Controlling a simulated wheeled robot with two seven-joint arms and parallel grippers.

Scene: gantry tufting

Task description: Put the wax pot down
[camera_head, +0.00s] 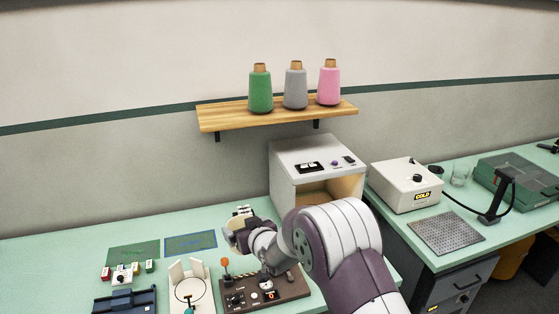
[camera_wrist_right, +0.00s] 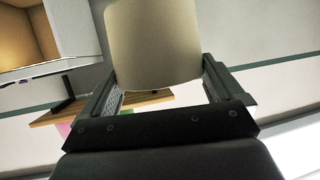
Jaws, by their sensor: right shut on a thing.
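My right gripper (camera_head: 241,212) is over the middle of the green bench in the head view, in front of the white open-fronted box. In the right wrist view its two fingers stand on either side of a plain beige cylinder, which I take to be the wax pot (camera_wrist_right: 152,42). The gripper is shut on it. The pot's far end is cut off by the picture's edge. In the head view the pot is mostly hidden by my gripper and arm, and I cannot tell whether it touches the bench. My left gripper is not in view.
A brown control panel (camera_head: 262,293) with an orange-knobbed lever lies below my right arm. A white stand (camera_head: 188,286), a blue tray (camera_head: 125,302) and small blocks are left of it. The white open-fronted box (camera_head: 309,160) stands behind. Bare bench (camera_head: 50,255) shows at far left.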

